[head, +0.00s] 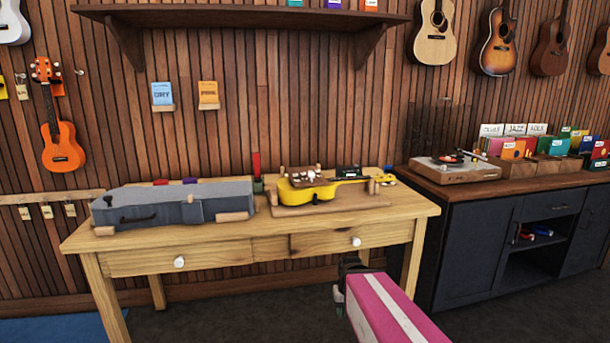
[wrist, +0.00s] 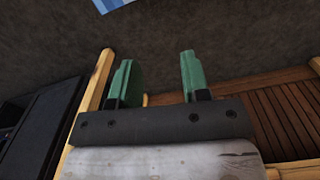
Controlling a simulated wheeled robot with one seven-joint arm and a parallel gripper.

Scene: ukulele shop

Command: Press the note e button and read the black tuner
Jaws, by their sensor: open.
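A yellow ukulele (head: 308,192) lies on a wooden cradle board on the right half of the table. A small dark block (head: 349,171) by its neck may be the black tuner; no reading on it is legible. I cannot make out a button marked note e in either view. My gripper (wrist: 157,78) shows two green fingers, apart, with nothing between them in the wrist view. In the head view my pink arm reaches in at the lower right, with its end in front of the table's right side, apart from the ukulele.
A wooden table (head: 253,240) also bears a grey instrument case (head: 170,203) on the left. A red upright piece (head: 256,164) stands behind. A dark cabinet (head: 480,250) with a record player (head: 455,168) stands right. Dark floor is clear in front.

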